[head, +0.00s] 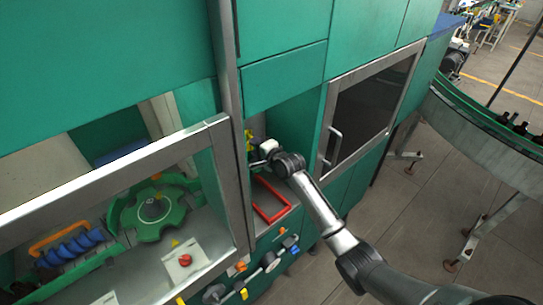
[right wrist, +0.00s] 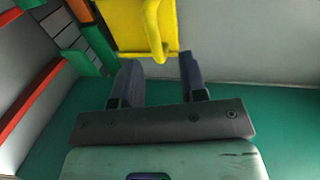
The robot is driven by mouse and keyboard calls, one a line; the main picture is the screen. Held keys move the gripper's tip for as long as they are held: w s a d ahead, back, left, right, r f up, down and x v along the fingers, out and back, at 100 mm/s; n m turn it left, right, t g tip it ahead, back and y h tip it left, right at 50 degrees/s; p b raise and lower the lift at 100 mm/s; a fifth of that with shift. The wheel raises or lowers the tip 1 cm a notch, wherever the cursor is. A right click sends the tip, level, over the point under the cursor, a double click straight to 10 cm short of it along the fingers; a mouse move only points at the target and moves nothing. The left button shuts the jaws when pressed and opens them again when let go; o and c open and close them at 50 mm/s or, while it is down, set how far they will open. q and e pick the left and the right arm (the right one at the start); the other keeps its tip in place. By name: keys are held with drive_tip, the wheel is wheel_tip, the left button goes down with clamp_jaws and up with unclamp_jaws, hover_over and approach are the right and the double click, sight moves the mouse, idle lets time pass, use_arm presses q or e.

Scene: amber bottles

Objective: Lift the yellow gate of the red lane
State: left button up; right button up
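The yellow gate (head: 249,141) is in the recess of the green machine, mostly hidden behind my right gripper in the head view. The right wrist view shows it large as a yellow plate with a looped bar (right wrist: 155,30). The red lane (head: 284,213) is a red frame on the recess floor; a red strip also shows in the right wrist view (right wrist: 30,97). My right gripper (right wrist: 158,68) is open, its dark fingers apart on either side of the bar's lower end. I cannot tell whether they touch it. My left gripper is not in view.
A metal post (head: 232,130) and framed window (head: 120,163) stand left of the recess. A dark glazed door (head: 370,110) with a handle is to its right. Knobs (head: 270,262) line the panel below. A curved conveyor (head: 480,120) carries dark bottles at far right.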

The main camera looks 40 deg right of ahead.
drive_tip(key=v, duration=0.9)
drive_tip(key=shift+b, duration=0.45)
drive_tip(key=shift+r, duration=0.15)
